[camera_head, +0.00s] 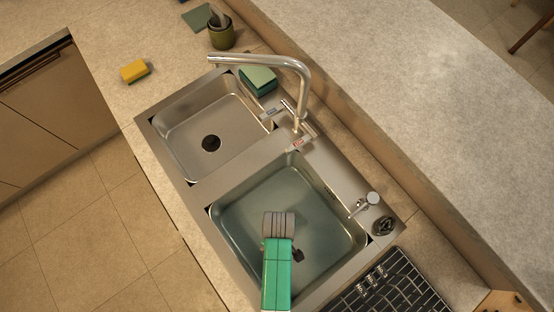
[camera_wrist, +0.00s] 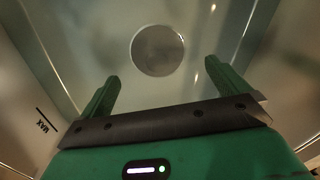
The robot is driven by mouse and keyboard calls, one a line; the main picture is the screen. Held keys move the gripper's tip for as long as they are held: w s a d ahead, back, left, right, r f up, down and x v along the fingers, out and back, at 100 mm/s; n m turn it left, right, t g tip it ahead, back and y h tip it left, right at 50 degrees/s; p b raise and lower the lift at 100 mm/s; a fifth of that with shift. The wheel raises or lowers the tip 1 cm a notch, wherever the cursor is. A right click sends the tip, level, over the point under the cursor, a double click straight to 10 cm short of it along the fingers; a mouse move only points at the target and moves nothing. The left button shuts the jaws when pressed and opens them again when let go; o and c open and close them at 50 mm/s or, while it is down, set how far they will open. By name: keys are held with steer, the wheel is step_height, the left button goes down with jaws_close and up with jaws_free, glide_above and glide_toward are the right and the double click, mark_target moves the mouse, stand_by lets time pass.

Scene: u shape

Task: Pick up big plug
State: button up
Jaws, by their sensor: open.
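A round grey disc (camera_wrist: 157,50), which looks like the big plug over the drain, lies on the floor of the larger basin. My gripper (camera_wrist: 160,74) is open and empty, with its two green fingers apart. In the wrist view the disc appears beyond the fingertips, roughly centred between them, and nothing is held. In the head view my green and grey arm hangs over the larger basin (camera_head: 235,225) and hides the fingers. I cannot make out the disc there.
The smaller basin (camera_head: 180,150) has a dark drain. A tall faucet (camera_head: 262,61) stands behind the basins. A small black round item (camera_head: 383,225) sits on the right ledge. A dish rack (camera_head: 395,285), sponges (camera_head: 135,71) and a cup (camera_head: 222,38) are nearby.

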step_height(320, 180, down, 6)
steer(key=shift+w+d+b, duration=0.1)
steer(key=shift+w+b, duration=0.05)
steer(key=shift+b, duration=0.35)
steer(key=c, duration=1)
steer(key=shift+r, duration=0.1)
step_height(320, 180, up, 10)
steer(key=shift+p, duration=1.05)
steer(key=shift+r+p, duration=2.45)
steer(key=shift+p, duration=0.25)
